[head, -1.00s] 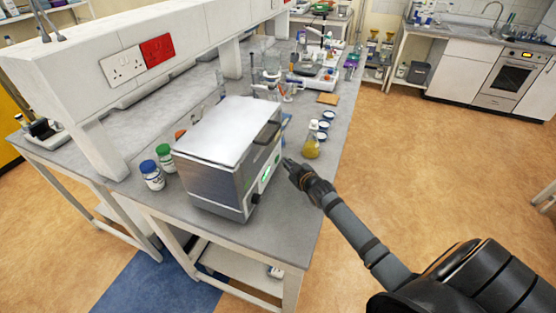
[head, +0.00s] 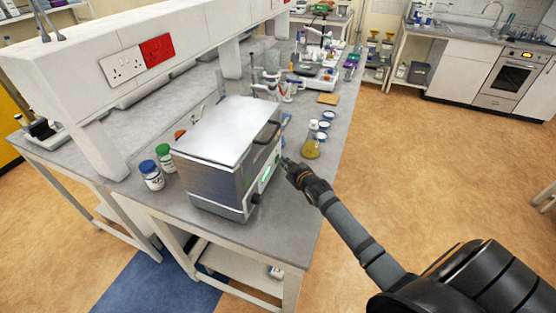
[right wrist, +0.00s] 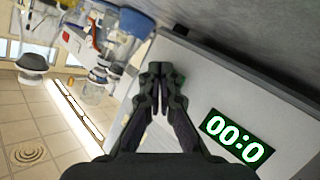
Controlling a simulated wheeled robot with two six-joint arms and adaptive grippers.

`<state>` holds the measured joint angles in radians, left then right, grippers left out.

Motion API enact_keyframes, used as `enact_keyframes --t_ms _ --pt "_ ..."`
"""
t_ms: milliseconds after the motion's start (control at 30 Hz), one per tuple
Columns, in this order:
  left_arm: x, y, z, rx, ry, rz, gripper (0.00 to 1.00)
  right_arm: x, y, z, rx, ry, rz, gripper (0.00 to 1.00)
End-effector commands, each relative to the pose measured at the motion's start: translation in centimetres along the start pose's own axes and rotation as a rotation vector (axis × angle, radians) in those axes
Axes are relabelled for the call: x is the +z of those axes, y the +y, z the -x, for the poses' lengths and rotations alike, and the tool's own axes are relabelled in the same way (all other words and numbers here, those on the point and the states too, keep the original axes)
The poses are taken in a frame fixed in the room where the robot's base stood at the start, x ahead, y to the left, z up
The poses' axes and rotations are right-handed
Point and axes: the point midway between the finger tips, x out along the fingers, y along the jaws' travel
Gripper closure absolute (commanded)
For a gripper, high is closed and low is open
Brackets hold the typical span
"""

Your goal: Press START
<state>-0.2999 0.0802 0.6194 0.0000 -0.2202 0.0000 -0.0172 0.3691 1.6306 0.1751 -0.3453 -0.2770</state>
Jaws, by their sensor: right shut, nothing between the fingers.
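A steel box-shaped device (head: 215,175) with a pale lid stands on the bench. Its front panel bears a lit green display (head: 267,173) and a dark knob (head: 255,199). In the right wrist view the display (right wrist: 233,137) shows white digits, "00:0". My right gripper (head: 283,162) is shut and empty, its fingertips at the panel beside the display, towards its far end. The fingertips (right wrist: 160,72) lie over the panel in the right wrist view; contact cannot be told. I see no START button; the fingers may hide it. My left gripper is not in view.
Two capped bottles, one blue (head: 151,175) and one green (head: 165,157), stand left of the device. The floor right of the bench is clear.

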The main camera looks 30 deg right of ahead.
Motion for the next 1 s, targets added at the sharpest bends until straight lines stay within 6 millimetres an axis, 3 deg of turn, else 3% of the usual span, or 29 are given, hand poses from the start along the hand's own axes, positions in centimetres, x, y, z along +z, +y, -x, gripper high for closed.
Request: enact_keyframes --t_ms 767,1000 --pt "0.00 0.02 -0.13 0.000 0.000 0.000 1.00 -0.36 -0.26 -0.41 0.001 0.001 0.000 1.00" --pt "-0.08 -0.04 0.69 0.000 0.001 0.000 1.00 -0.02 0.28 0.30 0.001 0.000 0.001 1.00"
